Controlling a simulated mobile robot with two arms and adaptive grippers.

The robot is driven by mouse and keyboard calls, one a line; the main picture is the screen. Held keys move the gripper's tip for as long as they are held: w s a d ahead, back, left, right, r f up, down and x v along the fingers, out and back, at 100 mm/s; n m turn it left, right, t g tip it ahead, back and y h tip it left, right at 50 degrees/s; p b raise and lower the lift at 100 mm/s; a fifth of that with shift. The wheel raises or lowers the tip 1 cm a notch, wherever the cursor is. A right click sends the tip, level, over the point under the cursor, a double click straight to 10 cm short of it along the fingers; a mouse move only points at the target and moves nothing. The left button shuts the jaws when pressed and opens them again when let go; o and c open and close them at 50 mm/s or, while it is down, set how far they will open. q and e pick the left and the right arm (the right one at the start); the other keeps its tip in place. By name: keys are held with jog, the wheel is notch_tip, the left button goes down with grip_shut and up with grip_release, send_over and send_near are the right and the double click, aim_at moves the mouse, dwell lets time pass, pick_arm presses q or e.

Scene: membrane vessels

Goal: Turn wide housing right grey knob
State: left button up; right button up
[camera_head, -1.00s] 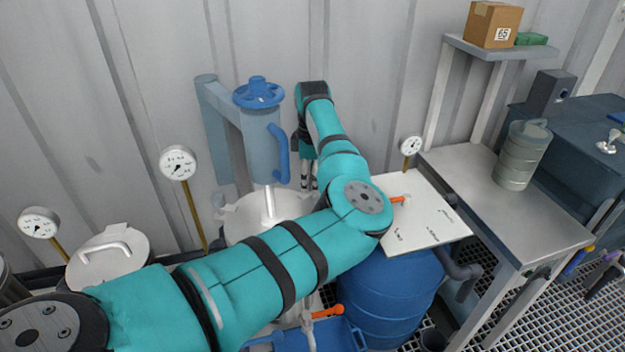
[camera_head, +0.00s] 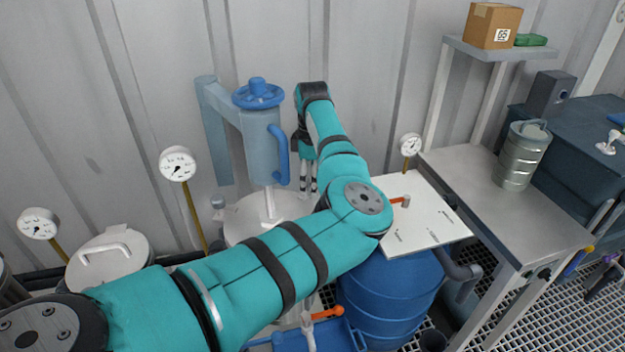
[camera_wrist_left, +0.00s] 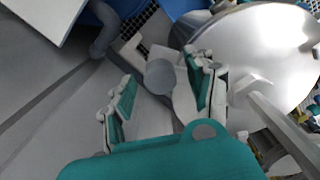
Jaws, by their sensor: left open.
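The wide housing (camera_head: 240,212) is a broad pale metal vessel standing by the wall in the head view, partly behind my left arm. Its shiny rounded top (camera_wrist_left: 262,45) fills the upper right of the left wrist view. A round grey knob (camera_wrist_left: 160,75) on a grey fitting sits beside the housing there. My left gripper (camera_wrist_left: 160,92) is open, with its teal-padded fingers on either side of the knob's line; contact cannot be told. In the head view the left gripper (camera_head: 308,185) points down behind the housing's right side, and the knob is hidden. My right gripper is not in view.
A blue cylinder with a handwheel (camera_head: 260,140) rises above the housing, close left of my gripper. A white panel (camera_head: 430,225) with an orange lever and a blue drum (camera_head: 390,300) are to the right. Dial gauges (camera_head: 178,164) stand on thin posts.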

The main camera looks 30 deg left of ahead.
pick_arm(q)
notch_tip(320, 180, up, 12)
dwell(0.5)
jog(key=shift+w, duration=0.1)
dwell(0.4)
